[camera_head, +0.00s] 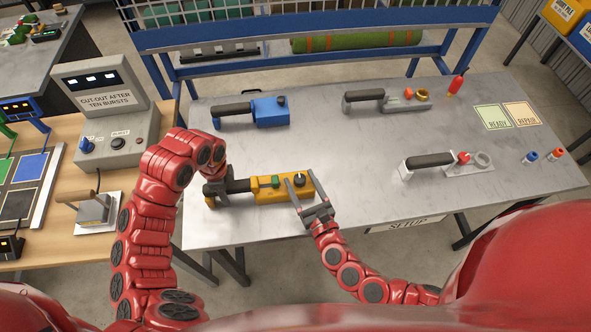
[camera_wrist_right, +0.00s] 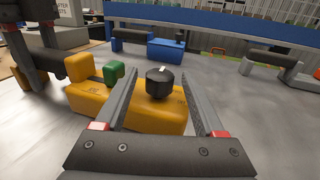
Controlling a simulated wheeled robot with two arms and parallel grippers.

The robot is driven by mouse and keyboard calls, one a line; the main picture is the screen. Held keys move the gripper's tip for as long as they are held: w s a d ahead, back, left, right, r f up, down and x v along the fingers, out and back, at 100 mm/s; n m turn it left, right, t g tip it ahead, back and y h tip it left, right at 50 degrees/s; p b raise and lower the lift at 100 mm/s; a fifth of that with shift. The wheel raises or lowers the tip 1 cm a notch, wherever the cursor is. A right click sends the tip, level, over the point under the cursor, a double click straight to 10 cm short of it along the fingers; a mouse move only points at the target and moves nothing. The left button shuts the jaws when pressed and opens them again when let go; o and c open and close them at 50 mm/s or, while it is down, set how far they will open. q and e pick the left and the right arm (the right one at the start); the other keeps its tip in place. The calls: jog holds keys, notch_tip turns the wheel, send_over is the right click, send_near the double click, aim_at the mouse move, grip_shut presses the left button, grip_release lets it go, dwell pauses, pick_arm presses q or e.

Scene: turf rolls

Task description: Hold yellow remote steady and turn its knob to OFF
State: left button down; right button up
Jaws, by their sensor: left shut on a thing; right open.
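The yellow remote (camera_head: 262,196) lies on the metal table, with a black handle at its left, a green button (camera_head: 275,182) and a black knob (camera_head: 299,180) near its right end. My left gripper (camera_head: 214,190) is shut on the remote at its handle end. My right gripper (camera_head: 304,192) is open at the remote's right end. In the right wrist view the knob (camera_wrist_right: 159,82) stands between the two open fingers, apart from both, with a pale mark on its top. The knob's OFF label is too small to read.
A blue remote (camera_head: 268,111) and grey tools (camera_head: 365,97) lie further back. Another grey tool (camera_head: 435,162) lies to the right. READY (camera_head: 493,117) and REPAIR (camera_head: 521,113) cards are at the far right. A console (camera_head: 108,105) stands on the wooden table at left.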

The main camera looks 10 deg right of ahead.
aim_at(297, 175)
jog(key=shift+x, duration=2)
grip_shut()
